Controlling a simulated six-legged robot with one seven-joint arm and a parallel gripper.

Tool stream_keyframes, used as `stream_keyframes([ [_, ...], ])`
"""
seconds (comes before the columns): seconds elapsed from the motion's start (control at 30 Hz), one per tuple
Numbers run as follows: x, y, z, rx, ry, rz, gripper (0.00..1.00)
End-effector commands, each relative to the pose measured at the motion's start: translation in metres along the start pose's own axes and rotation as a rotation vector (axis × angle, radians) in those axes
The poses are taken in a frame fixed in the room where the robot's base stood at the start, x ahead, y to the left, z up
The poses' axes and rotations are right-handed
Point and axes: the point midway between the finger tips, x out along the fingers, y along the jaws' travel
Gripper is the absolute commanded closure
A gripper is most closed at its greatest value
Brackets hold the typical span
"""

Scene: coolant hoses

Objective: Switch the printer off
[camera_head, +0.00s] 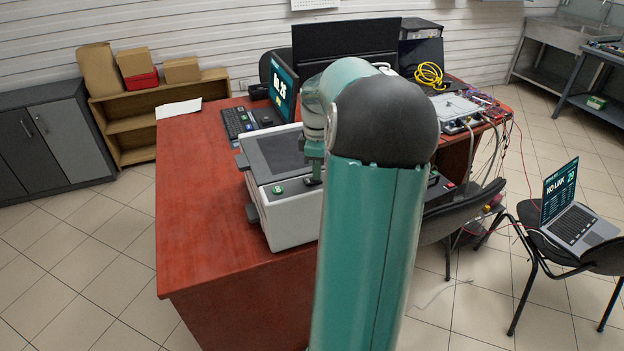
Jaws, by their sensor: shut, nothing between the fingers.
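The printer (290,230) is a white box with a dark top panel, standing on the red-brown desk. A small green mark or button (277,190) shows on its front top edge at the left. A dark control (311,184) shows farther right on the same edge. My gripper (314,178) is shut and empty, pointing down at the printer's front top edge by the dark control. I cannot tell whether it touches it. My teal arm hides the printer's right side.
The desk (190,220) is clear to the left of the printer. A keyboard (238,122) and a monitor (284,87) stand behind it. A chair (460,215) is at the right, and another chair holds a laptop (572,222). Yellow cable (430,74) lies at the back.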

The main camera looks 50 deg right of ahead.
Motion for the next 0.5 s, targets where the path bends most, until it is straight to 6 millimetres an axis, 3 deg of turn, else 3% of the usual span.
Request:
stream_keyframes([
  [0.5, -0.039, 0.001, 0.000, -0.001, 0.000, 0.003, 1.00],
])
